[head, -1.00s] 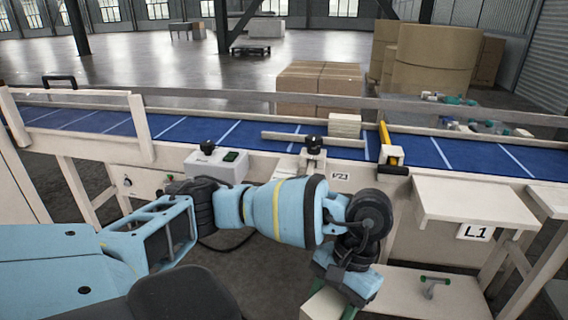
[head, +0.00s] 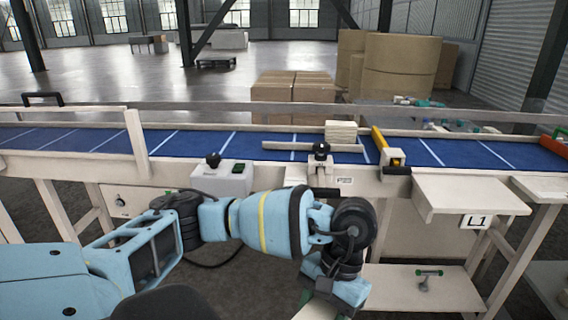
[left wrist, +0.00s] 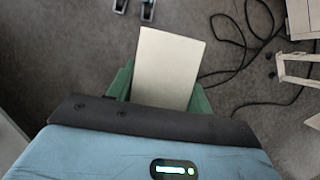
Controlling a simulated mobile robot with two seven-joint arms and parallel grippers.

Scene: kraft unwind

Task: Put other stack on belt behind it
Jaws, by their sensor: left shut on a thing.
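A cream stack (head: 341,132) rests on the blue belt (head: 200,142), beside a yellow-and-black stop, at the far end of a pale guide bar. My left gripper (left wrist: 160,88) is shut on another cream stack (left wrist: 168,62), which sits between its green fingers in the left wrist view. In the head view this held stack (head: 318,312) shows only partly at the bottom edge, below my left wrist, in front of the conveyor and lower than the belt. My right gripper is not in view.
The yellow-and-black stop (head: 388,148) and a clamp (head: 321,158) stand at the belt's near edge. A grey control box (head: 223,178) is left of them. A small side table (head: 470,195) marked L1 juts out at right. Cables (left wrist: 245,45) lie on the floor.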

